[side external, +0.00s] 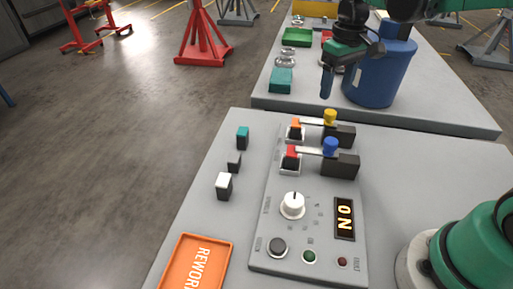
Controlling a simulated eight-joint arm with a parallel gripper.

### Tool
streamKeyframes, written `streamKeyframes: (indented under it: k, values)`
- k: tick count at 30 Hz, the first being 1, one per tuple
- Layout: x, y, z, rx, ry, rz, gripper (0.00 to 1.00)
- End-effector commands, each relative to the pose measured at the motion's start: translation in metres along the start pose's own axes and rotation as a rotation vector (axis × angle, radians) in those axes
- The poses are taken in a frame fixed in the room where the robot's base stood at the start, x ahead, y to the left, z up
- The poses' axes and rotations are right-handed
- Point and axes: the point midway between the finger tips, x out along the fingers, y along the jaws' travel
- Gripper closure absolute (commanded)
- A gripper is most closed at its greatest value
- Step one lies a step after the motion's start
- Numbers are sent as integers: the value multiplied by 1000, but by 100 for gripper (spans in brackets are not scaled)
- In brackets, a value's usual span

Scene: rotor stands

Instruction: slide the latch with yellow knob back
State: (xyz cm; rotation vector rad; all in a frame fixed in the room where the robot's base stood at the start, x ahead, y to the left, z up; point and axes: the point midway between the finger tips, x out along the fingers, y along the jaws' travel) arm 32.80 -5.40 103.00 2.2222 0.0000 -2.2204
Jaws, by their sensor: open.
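The latch with the yellow knob (330,117) is at the top of the grey control panel (320,200). Its light bar runs left from a dark block to an orange-topped piece (296,128). A similar latch with a blue knob (330,146) lies just below it, its bar reaching a red-topped piece (291,155). My gripper (346,77) is open and dark, up at the top right, beyond the panel in the picture and in front of a blue drum. It is apart from both latches. Its far finger is partly hidden.
The blue drum (381,75) stands on the far table. A teal block (281,80) and a green tray (297,37) are there too. Small teal, dark and white-topped blocks (224,185) stand left of the panel. An orange REWORK tray (197,262) is at the front left.

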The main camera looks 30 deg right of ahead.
Motion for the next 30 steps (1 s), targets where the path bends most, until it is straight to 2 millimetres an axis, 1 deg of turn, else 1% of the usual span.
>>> streamKeyframes:
  k: [5, 9, 13, 17, 23, 24, 26, 27, 29, 30]
  values:
    - [18, 0, -1, 0, -3, 0, 35]
    - [36, 0, -1, 0, -2, 0, 35]
    - [49, 0, 0, 0, -1, 0, 35]
    - [54, 0, 0, 0, -1, 0, 35]
    - [55, 0, 0, 0, -1, 0, 35]
    - [55, 0, 0, 0, -1, 0, 38]
    - [55, 0, 0, 0, -1, 0, 55]
    - [55, 0, 0, 0, -1, 0, 67]
    - [55, 0, 0, 0, -1, 0, 84]
    - [54, 0, 0, 0, -1, 0, 95]
